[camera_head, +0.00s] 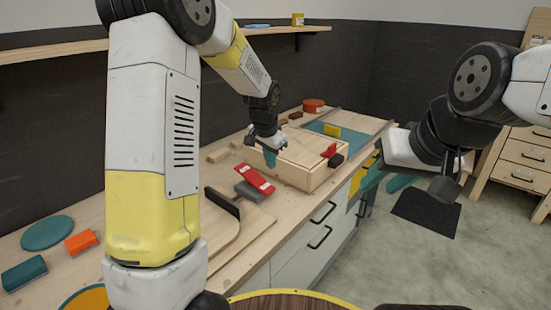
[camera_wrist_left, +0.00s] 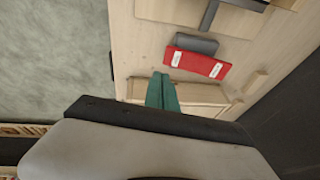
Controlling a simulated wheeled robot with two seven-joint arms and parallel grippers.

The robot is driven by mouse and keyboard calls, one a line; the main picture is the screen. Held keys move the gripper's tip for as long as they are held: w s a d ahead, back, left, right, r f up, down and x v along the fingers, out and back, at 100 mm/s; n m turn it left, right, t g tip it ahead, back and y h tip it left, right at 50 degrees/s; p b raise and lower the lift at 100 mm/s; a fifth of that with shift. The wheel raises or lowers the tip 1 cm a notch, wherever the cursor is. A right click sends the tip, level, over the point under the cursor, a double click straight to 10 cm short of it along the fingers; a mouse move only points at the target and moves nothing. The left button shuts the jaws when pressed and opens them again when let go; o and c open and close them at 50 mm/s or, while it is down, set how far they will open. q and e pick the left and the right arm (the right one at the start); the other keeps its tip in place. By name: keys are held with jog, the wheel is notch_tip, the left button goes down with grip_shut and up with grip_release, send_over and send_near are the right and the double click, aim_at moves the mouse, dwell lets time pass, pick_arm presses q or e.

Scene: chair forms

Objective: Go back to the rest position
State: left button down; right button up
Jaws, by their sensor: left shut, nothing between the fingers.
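My left gripper (camera_head: 270,160) is in the middle of the head view, over the workbench beside a light wooden box. Its teal fingers are together and hold nothing. They also show closed in the left wrist view (camera_wrist_left: 161,90), with the box edge behind them. My right gripper (camera_head: 378,187) is at the right of the head view, past the bench's front edge. Its two teal fingers stand apart with nothing seen between them.
The wooden box (camera_head: 290,172) stands on the bench (camera_head: 225,262). A red block (camera_head: 254,179) lies near the left gripper; it also shows in the left wrist view (camera_wrist_left: 196,62). A teal disc (camera_head: 47,232) and orange block (camera_head: 81,241) lie left. Floor at right is mostly clear.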

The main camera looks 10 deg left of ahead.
pick_arm(q)
jog(key=s+a+r+n, duration=0.2)
jog(key=s+r, duration=0.5)
jog(key=r, duration=0.1)
jog(key=s+a+r+n+t+h, duration=0.1)
jog(key=s+r+n, duration=0.1)
jog(key=s, duration=0.9)
jog(key=s+a+r+n+t, duration=0.1)
jog(key=s+r, duration=0.3)
jog(key=s, duration=0.7)
jog(key=shift+s+a+n+h, duration=0.25)
jog(key=shift+n+h, duration=0.15)
jog(key=shift+n, duration=0.5)
jog(key=shift+r, duration=0.15)
